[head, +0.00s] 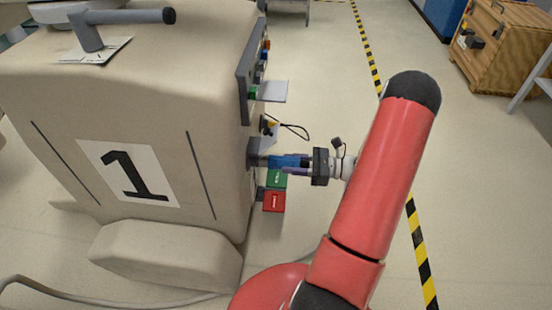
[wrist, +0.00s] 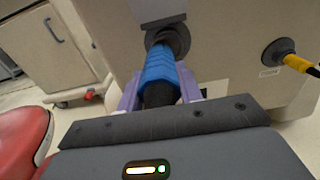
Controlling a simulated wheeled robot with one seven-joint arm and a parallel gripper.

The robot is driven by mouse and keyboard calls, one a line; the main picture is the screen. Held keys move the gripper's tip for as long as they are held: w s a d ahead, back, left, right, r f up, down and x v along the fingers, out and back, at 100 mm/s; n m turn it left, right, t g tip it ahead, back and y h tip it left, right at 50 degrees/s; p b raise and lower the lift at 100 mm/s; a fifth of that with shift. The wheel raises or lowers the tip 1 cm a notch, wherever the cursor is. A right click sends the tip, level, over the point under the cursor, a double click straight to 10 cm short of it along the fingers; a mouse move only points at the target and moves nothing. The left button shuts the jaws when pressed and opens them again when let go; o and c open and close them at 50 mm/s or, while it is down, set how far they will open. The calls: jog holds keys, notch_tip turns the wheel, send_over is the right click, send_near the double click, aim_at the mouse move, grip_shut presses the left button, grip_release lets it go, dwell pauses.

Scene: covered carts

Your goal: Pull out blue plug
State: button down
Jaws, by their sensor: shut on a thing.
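The blue plug (head: 287,161) sits at a dark socket on the right side of the beige cart marked 1 (head: 220,100). In the wrist view the blue plug (wrist: 160,68) has a ribbed blue sleeve and a black rear part. Its front end meets the round dark socket (wrist: 169,40); how deep it sits in it cannot be told. My gripper (head: 295,163) points left at the cart. Its purple fingers (wrist: 128,92) lie on both sides of the plug and are shut on it.
A yellow plug (wrist: 295,62) with a black cable is on the panel right of the socket. A green box (head: 276,179) and a red box (head: 274,201) are just below my gripper. A grey shelf (head: 273,91) juts out above. Open floor lies to the right.

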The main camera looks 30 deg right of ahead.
jog(key=shift+w, duration=0.1)
dwell(0.4)
jog(key=shift+d, duration=0.15)
jog(key=shift+s+d, duration=0.4)
jog(key=shift+d, duration=0.15)
jog(key=shift+w, duration=0.1)
